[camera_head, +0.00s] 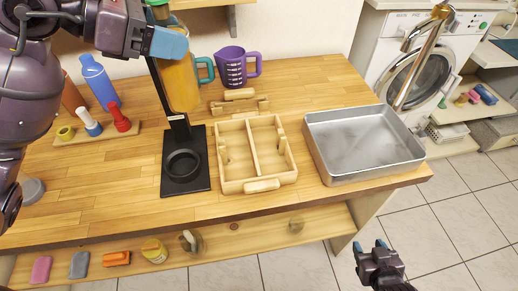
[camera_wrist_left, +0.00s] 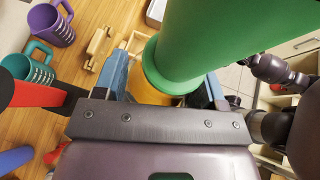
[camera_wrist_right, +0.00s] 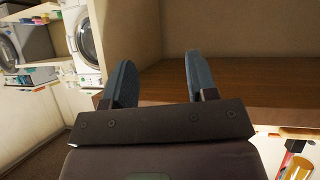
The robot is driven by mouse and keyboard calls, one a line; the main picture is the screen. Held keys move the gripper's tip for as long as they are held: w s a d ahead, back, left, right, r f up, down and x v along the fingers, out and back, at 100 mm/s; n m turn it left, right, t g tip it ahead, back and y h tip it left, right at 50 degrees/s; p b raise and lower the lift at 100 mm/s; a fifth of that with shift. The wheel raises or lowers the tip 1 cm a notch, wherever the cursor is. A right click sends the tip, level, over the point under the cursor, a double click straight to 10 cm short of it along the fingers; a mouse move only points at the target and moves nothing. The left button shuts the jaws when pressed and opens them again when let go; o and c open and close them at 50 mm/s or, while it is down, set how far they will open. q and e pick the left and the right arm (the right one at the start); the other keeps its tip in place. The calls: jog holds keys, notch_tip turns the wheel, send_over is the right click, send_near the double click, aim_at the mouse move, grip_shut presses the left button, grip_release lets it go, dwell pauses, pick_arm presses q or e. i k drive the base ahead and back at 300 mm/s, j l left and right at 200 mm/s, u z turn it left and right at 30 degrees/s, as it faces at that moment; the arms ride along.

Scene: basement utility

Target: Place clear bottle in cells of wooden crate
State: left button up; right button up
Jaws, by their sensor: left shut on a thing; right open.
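My left gripper (camera_head: 166,42) is shut on an orange bottle (camera_head: 181,84) with a green top (camera_head: 157,10). It holds the bottle raised above the back of the table, near the black stand. In the left wrist view the green part (camera_wrist_left: 225,40) fills much of the picture and hides most of the orange part (camera_wrist_left: 155,82) between the fingers. The wooden crate (camera_head: 254,150) stands on the table, below and right of the bottle. A divider splits it into two cells, which look empty. My right gripper (camera_head: 372,248) is open and empty, low beyond the table's right front edge.
A black stand (camera_head: 199,178) is left of the crate, a metal tray (camera_head: 338,182) right of it. A purple measuring cup (camera_head: 234,70), teal cup (camera_head: 208,72) and small wooden piece (camera_head: 240,103) are behind. A blue bottle (camera_head: 98,82) and peg board (camera_head: 72,138) stand left. The front-left table is mostly clear.

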aim_at(273, 168)
jog(key=i+l+u, duration=0.1)
jog(key=l+u, duration=0.15)
jog(key=l, duration=0.4)
jog(key=l+u, duration=0.2)
jog(key=l, duration=0.5)
jog(key=i, duration=0.05)
